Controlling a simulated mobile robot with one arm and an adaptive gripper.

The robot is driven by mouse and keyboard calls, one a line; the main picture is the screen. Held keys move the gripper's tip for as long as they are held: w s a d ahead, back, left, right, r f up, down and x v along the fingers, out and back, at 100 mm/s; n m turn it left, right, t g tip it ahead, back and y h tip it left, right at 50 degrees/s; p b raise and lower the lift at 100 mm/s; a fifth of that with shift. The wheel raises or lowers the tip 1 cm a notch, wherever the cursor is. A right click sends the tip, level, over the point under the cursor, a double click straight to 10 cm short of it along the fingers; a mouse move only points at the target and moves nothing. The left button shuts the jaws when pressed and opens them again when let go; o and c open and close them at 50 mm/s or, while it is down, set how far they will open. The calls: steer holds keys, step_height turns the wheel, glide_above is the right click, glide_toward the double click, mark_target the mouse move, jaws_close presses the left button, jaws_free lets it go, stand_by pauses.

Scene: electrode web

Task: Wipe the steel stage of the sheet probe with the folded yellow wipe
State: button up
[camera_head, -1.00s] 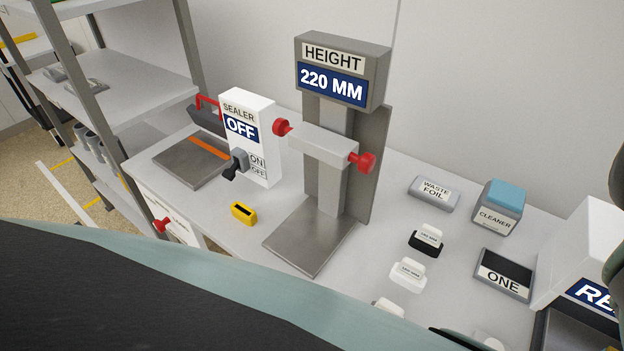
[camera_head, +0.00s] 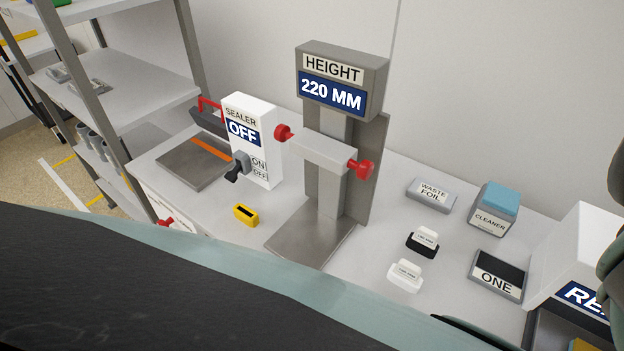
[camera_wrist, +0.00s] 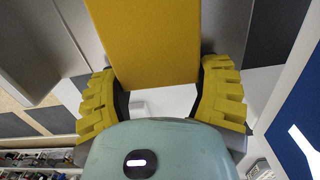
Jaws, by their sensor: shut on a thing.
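My gripper (camera_wrist: 160,85) is shut on the folded yellow wipe (camera_wrist: 148,40), which sits between its two yellow ribbed fingers in the wrist view. A small yellow patch at the bottom right of the head view (camera_head: 583,345) looks like the same wipe. It lies low in front of a white device (camera_head: 578,245) whose blue label is cut off after "RE". This device seems to be the sheet probe. A blue panel with white lettering fills the wrist view's right edge. The steel stage is mostly out of frame or hidden, so I cannot tell whether the wipe touches it.
The height gauge (camera_head: 340,80) stands mid-bench, with the sealer (camera_head: 250,140), reading OFF, to its left. The waste foil box (camera_head: 431,194), cleaner (camera_head: 495,212), pad marked ONE (camera_head: 497,276) and small labelled blocks (camera_head: 405,275) stand at right.

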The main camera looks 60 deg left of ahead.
steer(key=shift+s+a+r, duration=0.1)
steer(key=shift+s+a, duration=0.05)
steer(key=shift+a, duration=0.3)
steer(key=shift+f, duration=0.35)
steer(key=d+b, duration=0.2)
steer(key=b, duration=0.1)
steer(key=w+d+b, duration=0.1)
steer(key=shift+w+f, duration=0.1)
steer(key=shift+f, duration=0.15)
steer(key=shift+d+r+b, duration=0.15)
steer(key=shift+d+b, duration=0.35)
steer(key=shift+b, duration=0.1)
steer(key=shift+r, duration=0.1)
steer(key=shift+r+p, duration=0.55)
steer(key=shift+p, duration=0.2)
step_height(320, 180, up, 5)
steer(key=p, duration=0.4)
steer(key=shift+w+a+p, duration=0.1)
steer(key=shift+a+p, duration=0.05)
steer(key=shift+p, duration=0.15)
steer(key=shift+f, duration=0.1)
